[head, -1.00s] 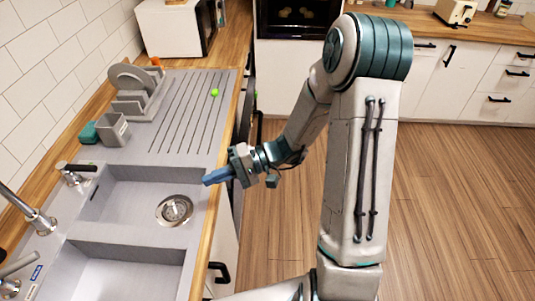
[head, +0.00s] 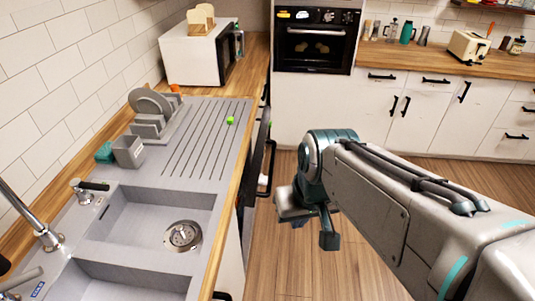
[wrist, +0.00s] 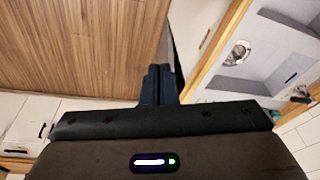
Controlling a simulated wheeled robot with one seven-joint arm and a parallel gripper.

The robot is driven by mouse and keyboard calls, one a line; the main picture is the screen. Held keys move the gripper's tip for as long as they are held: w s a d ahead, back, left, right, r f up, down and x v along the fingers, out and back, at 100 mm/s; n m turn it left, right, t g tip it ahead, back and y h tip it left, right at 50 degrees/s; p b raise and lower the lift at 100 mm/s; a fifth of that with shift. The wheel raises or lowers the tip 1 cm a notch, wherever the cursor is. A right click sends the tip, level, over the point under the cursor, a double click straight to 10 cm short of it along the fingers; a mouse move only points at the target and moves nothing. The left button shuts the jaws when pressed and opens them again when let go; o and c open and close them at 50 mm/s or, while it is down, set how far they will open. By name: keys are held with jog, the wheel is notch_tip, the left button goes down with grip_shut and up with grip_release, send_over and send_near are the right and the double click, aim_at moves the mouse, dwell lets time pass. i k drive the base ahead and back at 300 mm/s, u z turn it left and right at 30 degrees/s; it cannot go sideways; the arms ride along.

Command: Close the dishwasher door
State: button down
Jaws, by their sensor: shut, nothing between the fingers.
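The dishwasher door (head: 257,155) shows in the head view as a dark, narrow front with a bar handle (head: 267,178), under the counter edge beside the drainboard. It is seen steeply from above and appears to stand slightly out from the counter. How far it is open is hard to tell. My gripper's two dark blue fingers (wrist: 159,85) are together and empty in the wrist view.
The sink (head: 150,225) and the ribbed drainboard (head: 200,150) with a dish rack (head: 155,122) line the left counter. A small green ball (head: 230,120) shows over the drainboard. An oven (head: 317,42) stands at the back. The wooden floor (head: 350,265) around my arm is clear.

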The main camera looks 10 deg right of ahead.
aim_at(252, 193)
jog(key=u, duration=0.05)
jog(key=k, duration=0.45)
jog(key=z, duration=0.5)
jog(key=i, duration=1.5)
jog(key=u, duration=0.5)
